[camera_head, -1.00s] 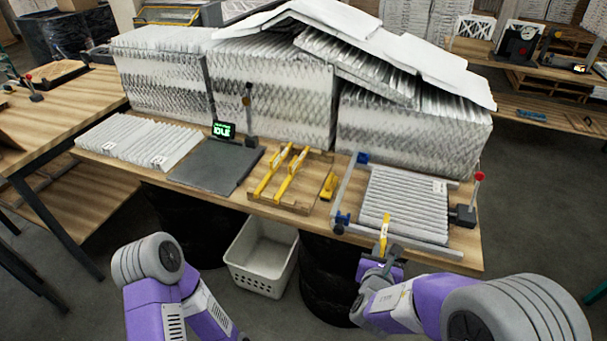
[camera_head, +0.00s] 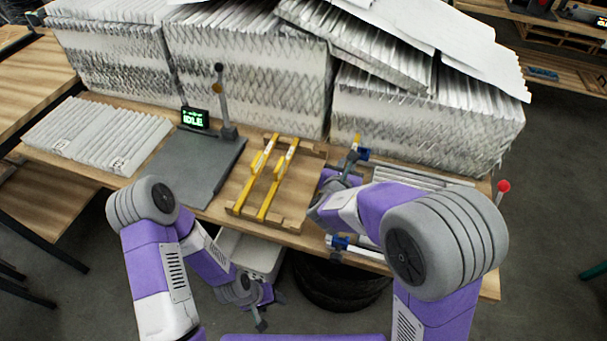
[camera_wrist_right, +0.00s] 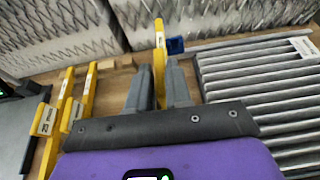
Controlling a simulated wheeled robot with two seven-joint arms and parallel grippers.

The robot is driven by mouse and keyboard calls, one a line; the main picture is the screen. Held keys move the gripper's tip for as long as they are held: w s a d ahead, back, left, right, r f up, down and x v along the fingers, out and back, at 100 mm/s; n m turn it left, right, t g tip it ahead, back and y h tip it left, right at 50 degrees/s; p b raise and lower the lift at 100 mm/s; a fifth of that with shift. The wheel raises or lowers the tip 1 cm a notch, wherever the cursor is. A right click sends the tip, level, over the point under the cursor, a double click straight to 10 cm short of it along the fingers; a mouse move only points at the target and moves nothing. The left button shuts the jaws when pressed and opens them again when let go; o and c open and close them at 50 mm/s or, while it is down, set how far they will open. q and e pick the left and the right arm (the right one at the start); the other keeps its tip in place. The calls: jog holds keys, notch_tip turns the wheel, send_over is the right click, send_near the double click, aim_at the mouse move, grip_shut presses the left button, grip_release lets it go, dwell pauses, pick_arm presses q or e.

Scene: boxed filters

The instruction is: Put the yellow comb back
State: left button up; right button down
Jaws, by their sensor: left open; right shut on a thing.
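My right gripper (camera_wrist_right: 158,88) is shut on the yellow comb (camera_wrist_right: 160,50), which stands up between its fingers. In the head view the comb's tip (camera_head: 357,141) shows just past my right gripper (camera_head: 345,168); the rest is hidden by the gripper. The gripper is over the bench between the wooden rack (camera_head: 238,205) and the pleated filter (camera_wrist_right: 255,75). Two yellow combs (camera_head: 260,172) lie side by side on the rack; they also show in the right wrist view (camera_wrist_right: 85,95). My left gripper (camera_head: 255,305) is open and empty, low in front of the bench.
Large stacks of white filters (camera_head: 250,90) line the bench's back. A dark plate (camera_head: 190,165) with a post and an IDLE display (camera_head: 195,117) lies left of the rack. A flat filter (camera_head: 95,135) lies farther left. A white bin (camera_head: 245,255) stands below.

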jog(key=w+a+r+p, duration=0.1)
jog(key=w+a+r, duration=0.1)
jog(key=a, duration=0.4)
jog(key=w+a+r+p, duration=0.1)
jog(key=w+a, duration=0.1)
jog(key=a, duration=0.3)
pick_arm(q)
jog(key=shift+s+r+b, duration=0.1)
jog(key=shift+r+b, duration=0.55)
jog(key=shift+r, duration=0.1)
pick_arm(e)
notch_tip(320, 180, down, 10)
jog(key=shift+a, duration=0.4)
jog(key=shift+f+b, duration=0.45)
jog(key=shift+b, duration=0.15)
pick_arm(q)
jog(key=shift+f, duration=0.55)
pick_arm(e)
jog(key=c, duration=1.1)
grip_release()
pick_arm(q)
jog(key=shift+r, duration=0.1)
pick_arm(e)
jog(key=shift+o, duration=0.2)
jog(key=shift+r, duration=0.15)
